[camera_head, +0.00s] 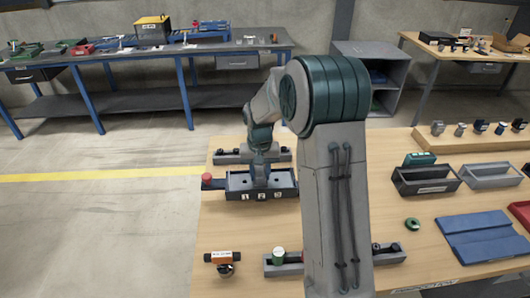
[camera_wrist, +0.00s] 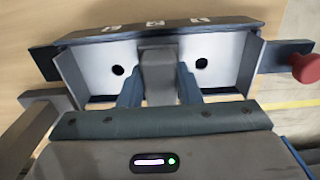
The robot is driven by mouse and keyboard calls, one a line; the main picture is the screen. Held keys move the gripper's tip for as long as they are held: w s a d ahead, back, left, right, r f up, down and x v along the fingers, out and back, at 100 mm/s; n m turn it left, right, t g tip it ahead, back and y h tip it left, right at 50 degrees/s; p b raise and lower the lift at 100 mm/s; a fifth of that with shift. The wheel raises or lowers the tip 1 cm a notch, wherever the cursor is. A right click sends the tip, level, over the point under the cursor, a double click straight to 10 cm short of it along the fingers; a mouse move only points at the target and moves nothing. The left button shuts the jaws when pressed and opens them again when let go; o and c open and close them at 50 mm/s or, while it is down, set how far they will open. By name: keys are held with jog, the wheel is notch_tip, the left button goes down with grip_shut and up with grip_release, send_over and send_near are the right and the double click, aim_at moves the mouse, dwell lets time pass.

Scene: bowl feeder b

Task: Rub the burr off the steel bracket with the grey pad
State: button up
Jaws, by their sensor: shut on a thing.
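My gripper (camera_wrist: 158,72) points down over the dark tray marked 1, 2, 3 (camera_head: 236,188). In the wrist view its two blue fingers are shut on a plain grey block (camera_wrist: 159,78), at the middle of the tray (camera_wrist: 85,42). I cannot tell whether this block is the grey pad or whether it touches the tray floor. A bay with a dark hole shows on each side of it. My arm partly covers the tray in the head view. I cannot make out the steel bracket or its burr in either view.
A red knob (camera_head: 207,177) sticks out at the tray's left end. A dark rail (camera_head: 230,157) lies behind it. An orange-and-black item (camera_head: 221,258) and a green-capped part (camera_head: 279,256) are in front.

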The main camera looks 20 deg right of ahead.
jog(key=shift+s+d, duration=0.15)
jog(key=shift+d, duration=0.65)
jog(key=shift+a, duration=0.25)
jog(key=shift+w+a, duration=0.25)
jog(key=shift+a, duration=0.9)
jog(key=shift+d, duration=0.15)
jog(key=shift+s+d, duration=0.25)
jog(key=shift+d, duration=0.9)
jog(key=shift+d+r, duration=0.1)
jog(key=shift+r, duration=0.15)
jog(key=shift+r+p, duration=2.3)
jog(key=shift+r, duration=1.55)
